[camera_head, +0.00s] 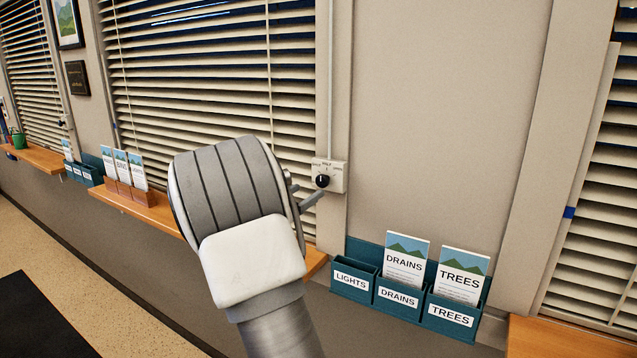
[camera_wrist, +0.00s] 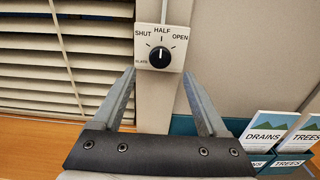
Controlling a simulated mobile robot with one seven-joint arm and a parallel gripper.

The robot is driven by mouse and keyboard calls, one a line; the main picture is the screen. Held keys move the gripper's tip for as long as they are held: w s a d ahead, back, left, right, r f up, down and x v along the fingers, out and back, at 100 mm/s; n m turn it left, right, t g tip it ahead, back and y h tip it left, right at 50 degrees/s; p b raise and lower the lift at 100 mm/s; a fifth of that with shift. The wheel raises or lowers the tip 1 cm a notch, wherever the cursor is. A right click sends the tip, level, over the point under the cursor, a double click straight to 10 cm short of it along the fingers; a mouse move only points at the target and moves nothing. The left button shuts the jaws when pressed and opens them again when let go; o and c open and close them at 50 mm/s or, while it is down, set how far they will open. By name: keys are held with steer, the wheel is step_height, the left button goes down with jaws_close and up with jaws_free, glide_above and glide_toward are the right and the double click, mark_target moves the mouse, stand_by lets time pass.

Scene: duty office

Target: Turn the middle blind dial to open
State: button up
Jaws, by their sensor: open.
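The middle blind dial (camera_head: 322,181) is a black knob on a small pale plate on the frame at the right side of the middle window. In the wrist view the dial (camera_wrist: 160,56) has a white mark pointing straight up at HALF, with SHUT at upper left and OPEN at upper right. The middle blind (camera_head: 210,70) has its slats partly tilted, with dark gaps between them. My gripper (camera_head: 305,194) is just left of the dial in the head view. In the wrist view my gripper (camera_wrist: 163,83) is open and empty, its fingers apart below and either side of the dial.
A teal leaflet rack (camera_head: 405,300) labelled LIGHTS, DRAINS and TREES hangs on the wall right of the dial. A wooden sill (camera_head: 140,208) with a leaflet holder (camera_head: 124,190) runs below the window. Another blind (camera_head: 605,215) is at the right edge.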

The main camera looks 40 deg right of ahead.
mark_target(321, 183)
steer(key=p+x, duration=0.1)
steer(key=x, duration=0.6)
steer(key=shift+d, duration=0.1)
jaws_close()
